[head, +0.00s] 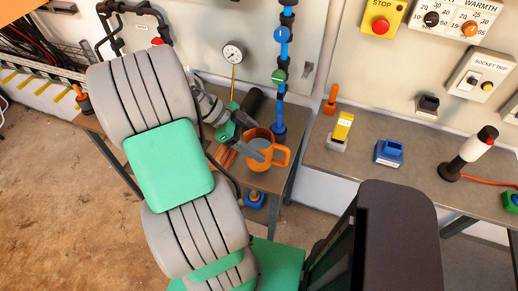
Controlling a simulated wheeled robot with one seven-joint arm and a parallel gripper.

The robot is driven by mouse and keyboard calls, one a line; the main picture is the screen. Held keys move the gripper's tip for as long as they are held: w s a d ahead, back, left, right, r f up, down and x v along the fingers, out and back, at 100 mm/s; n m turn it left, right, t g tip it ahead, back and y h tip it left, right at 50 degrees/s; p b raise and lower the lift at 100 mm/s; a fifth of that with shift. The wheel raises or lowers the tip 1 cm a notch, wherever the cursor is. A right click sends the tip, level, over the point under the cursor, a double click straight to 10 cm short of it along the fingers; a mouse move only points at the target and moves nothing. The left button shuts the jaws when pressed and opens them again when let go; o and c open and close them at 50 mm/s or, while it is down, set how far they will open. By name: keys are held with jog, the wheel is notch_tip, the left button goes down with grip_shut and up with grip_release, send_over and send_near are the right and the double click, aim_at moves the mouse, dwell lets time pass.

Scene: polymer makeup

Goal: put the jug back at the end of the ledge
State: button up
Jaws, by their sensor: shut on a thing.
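The jug is over the right end of the left ledge (283,178). I cannot tell whether its base touches the ledge.
A blue pipe with a green valve (279,76) rises behind the jug. A second ledge (365,185) to the right holds a yellow-topped block (342,126), a blue box (389,153) and a black-and-white handled tool (470,153). A gap separates the ledges.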

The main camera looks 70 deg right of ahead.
jog(key=shift+s+d+f+p, duration=0.15)
jog(key=shift+f+p, duration=0.2)
jog(key=shift+f, duration=1.4)
jog(key=shift+f, duration=0.1)
jog(key=o, duration=1.8)
jog(key=shift+o, duration=0.2)
